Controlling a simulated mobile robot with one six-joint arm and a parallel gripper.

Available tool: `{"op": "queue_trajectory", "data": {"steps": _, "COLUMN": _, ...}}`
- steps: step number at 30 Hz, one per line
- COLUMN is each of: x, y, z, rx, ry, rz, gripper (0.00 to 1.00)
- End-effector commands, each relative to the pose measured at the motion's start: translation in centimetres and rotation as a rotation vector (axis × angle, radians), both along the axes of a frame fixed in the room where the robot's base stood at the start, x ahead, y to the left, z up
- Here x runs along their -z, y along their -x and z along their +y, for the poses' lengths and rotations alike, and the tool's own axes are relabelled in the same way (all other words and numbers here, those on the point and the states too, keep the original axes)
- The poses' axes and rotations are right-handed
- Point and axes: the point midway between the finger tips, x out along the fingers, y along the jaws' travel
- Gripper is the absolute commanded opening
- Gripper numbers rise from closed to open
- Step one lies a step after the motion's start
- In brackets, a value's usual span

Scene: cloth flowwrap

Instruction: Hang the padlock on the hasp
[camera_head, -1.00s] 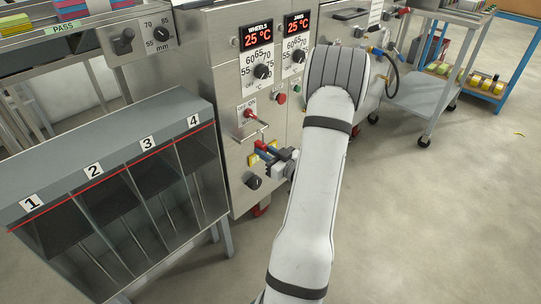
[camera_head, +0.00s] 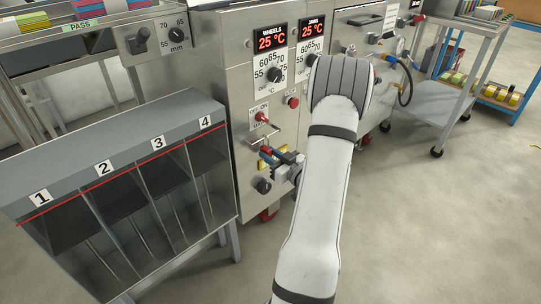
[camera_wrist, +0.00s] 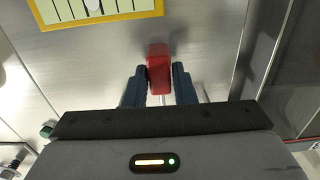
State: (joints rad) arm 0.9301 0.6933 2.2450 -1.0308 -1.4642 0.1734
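The red padlock (camera_wrist: 158,68) sits between the two blue fingers of my gripper (camera_wrist: 159,84) in the wrist view, with both fingers against its sides. A bit of thin metal shows below its body; the rest of its shackle is hidden. In the head view my gripper (camera_head: 272,155) is beside the steel cabinet front, and the padlock (camera_head: 265,149) is a small red patch at its tip. Just above it, a thin metal piece (camera_head: 258,133), seemingly the hasp, sticks out below the red OFF/ON switch (camera_head: 262,117). It is too small to make out its hole. Padlock and metal piece look apart.
A yellow-edged label (camera_wrist: 100,12) is on the panel ahead of my gripper. A black knob (camera_head: 264,186) is below it. The numbered bin unit (camera_head: 120,165) stands close on the left. Open floor (camera_head: 440,220) lies to the right.

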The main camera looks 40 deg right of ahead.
Motion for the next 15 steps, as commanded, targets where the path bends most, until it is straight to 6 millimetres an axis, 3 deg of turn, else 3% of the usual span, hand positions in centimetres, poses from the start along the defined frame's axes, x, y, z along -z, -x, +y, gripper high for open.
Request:
{"op": "queue_trajectory", "data": {"steps": 7, "x": 0.00, "y": -0.01, "z": 0.01, "rx": 0.000, "ry": 0.000, "rz": 0.000, "gripper": 0.44}}
{"op": "queue_trajectory", "data": {"steps": 15, "x": -0.01, "y": 0.18, "z": -0.03, "rx": 0.000, "ry": -0.001, "rz": 0.001, "gripper": 0.45}}
